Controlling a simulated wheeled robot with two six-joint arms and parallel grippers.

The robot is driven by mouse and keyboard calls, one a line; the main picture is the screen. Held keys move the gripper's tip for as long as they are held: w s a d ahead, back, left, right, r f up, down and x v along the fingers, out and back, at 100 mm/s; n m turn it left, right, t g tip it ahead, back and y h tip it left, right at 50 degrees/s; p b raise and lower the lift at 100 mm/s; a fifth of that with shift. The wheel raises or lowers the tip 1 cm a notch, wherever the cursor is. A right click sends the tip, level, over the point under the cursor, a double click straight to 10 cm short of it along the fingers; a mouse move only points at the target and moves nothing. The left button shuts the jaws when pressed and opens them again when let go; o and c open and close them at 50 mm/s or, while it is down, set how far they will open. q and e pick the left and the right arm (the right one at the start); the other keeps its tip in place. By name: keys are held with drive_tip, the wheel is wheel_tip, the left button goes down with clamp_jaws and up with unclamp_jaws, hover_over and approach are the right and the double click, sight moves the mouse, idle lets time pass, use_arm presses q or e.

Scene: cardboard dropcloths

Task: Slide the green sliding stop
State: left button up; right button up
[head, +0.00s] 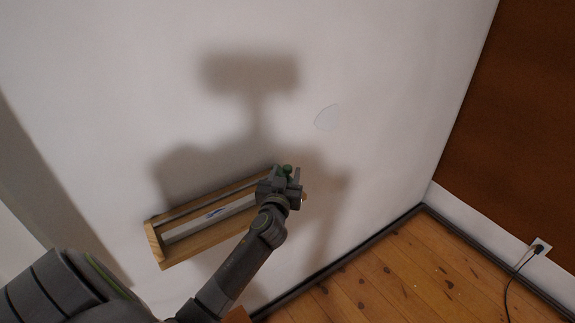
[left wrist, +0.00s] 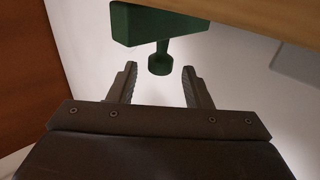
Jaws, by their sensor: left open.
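The green sliding stop (head: 287,169) is at the right end of a wooden rail frame (head: 205,243) on the white wall. In the left wrist view the stop is a dark green block (left wrist: 158,24) with a round knob (left wrist: 160,66) on a short stem. My left gripper (head: 286,175) is open at the stop and partly hides it in the head view. In the left wrist view the knob lies between the two fingertips (left wrist: 160,71), with a gap on each side. My right gripper is not in view.
A wooden floor (head: 400,270) with a dark skirting strip lies below right. A wall socket with a black plug and cable (head: 538,248) is at the far right, beside a brown panel (head: 520,110). The wall above the frame is free, with my shadow on it.

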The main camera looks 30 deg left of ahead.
sight(286, 171)
use_arm(q)
drive_tip(key=shift+x, duration=1.5)
drive_tip(key=shift+c, duration=0.5)
clamp_jaws()
